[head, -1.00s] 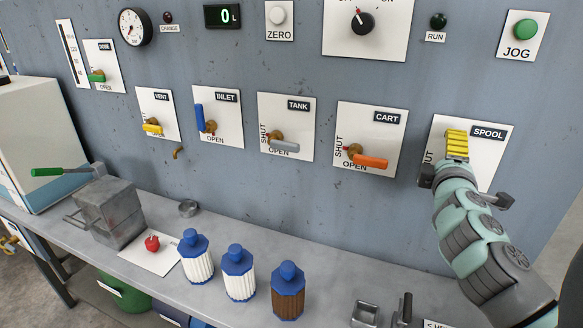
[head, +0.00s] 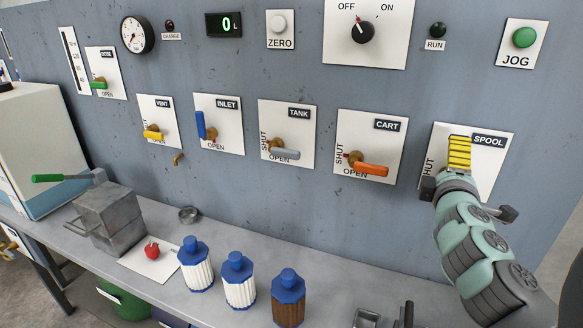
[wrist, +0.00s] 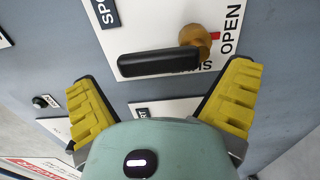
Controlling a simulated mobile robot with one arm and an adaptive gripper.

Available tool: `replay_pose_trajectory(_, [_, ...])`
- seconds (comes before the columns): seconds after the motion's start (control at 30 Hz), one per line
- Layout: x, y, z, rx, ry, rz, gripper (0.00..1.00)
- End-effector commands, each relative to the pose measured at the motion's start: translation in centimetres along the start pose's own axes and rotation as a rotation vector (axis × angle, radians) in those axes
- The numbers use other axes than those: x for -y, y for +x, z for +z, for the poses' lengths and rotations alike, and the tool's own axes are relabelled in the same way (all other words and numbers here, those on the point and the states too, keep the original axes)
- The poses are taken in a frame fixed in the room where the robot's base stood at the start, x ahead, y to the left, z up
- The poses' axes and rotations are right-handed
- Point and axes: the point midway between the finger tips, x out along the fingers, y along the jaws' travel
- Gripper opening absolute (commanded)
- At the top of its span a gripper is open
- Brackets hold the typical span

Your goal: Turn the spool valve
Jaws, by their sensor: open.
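The spool valve panel (head: 488,172) is the white plate at the right of the wall, labelled SPOOL. In the head view my gripper (head: 459,152) is in front of it and hides the valve handle. In the wrist view the black valve handle (wrist: 155,62) runs left from its brass hub (wrist: 196,38). The word OPEN is right of the hub, and the partly covered word SHUT is just below the handle. My gripper (wrist: 165,100) is open, its yellow fingers apart on either side below the handle. The handle is beyond the fingertips, and nothing is between them.
The CART valve (head: 368,167) with an orange handle is left of the spool panel. A JOG button (head: 525,38) is above it. Below, the bench (head: 225,265) holds bottles, including a brown one (head: 288,300), and a metal box (head: 108,215).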

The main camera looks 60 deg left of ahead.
Motion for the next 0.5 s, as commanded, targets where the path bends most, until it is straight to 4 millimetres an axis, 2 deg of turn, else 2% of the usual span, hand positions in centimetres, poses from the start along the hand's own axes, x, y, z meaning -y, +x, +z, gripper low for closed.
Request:
replay_pose_trajectory(0.27, [0.0, -3.5, 0.0, 0.000, 0.001, 0.000, 1.00])
replay_pose_trajectory(0.5, [0.4, -4.6, -0.3, -0.009, 0.008, -0.011, 1.00])
